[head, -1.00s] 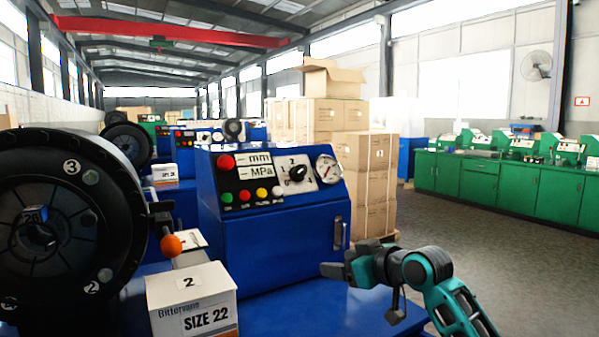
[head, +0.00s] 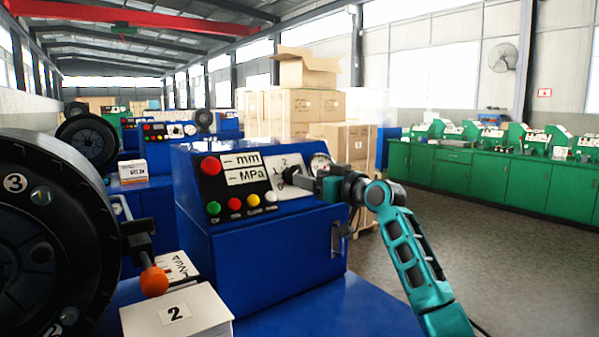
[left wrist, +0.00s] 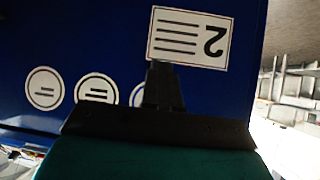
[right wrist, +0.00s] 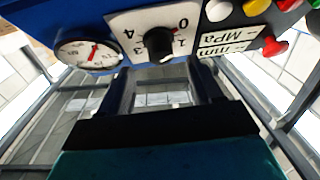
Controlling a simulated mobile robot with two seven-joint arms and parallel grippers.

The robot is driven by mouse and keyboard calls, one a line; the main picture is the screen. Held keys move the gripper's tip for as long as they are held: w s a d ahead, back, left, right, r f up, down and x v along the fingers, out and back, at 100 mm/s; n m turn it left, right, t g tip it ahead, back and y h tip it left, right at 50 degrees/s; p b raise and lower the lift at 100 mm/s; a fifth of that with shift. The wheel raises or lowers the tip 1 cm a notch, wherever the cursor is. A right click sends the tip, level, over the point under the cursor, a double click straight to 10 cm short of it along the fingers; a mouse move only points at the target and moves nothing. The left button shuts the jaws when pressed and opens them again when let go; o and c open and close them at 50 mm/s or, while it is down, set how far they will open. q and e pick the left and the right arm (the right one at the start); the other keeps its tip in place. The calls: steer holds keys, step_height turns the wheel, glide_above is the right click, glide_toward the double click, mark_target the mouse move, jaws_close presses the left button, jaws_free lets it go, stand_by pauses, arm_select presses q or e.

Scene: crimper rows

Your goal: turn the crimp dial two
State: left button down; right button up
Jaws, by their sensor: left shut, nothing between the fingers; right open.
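The crimp dial is a black knob (right wrist: 159,42) on a white plate (right wrist: 190,20) with numbers around it, on the blue control box (head: 270,245). In the head view the dial (head: 290,175) is partly hidden behind my right gripper (head: 312,184). My right gripper is open, and in the right wrist view its fingers (right wrist: 165,75) point at the dial with the knob just beyond the gap, apart from it. My left gripper (left wrist: 163,72) is shut and empty in front of a blue panel with a white label marked 2 (left wrist: 190,38). It is not in the head view.
A pressure gauge (right wrist: 88,55) sits beside the dial plate. A red button (head: 210,166) and several coloured buttons are on the same panel. A black crimper head (head: 45,230), an orange-knobbed lever (head: 153,281) and a white box marked 2 (head: 178,318) stand at left.

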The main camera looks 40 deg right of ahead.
steer(key=shift+w+d+p, duration=0.15)
steer(key=shift+w+p, duration=0.15)
steer(key=shift+w, duration=2.4)
steer(key=c, duration=1.1)
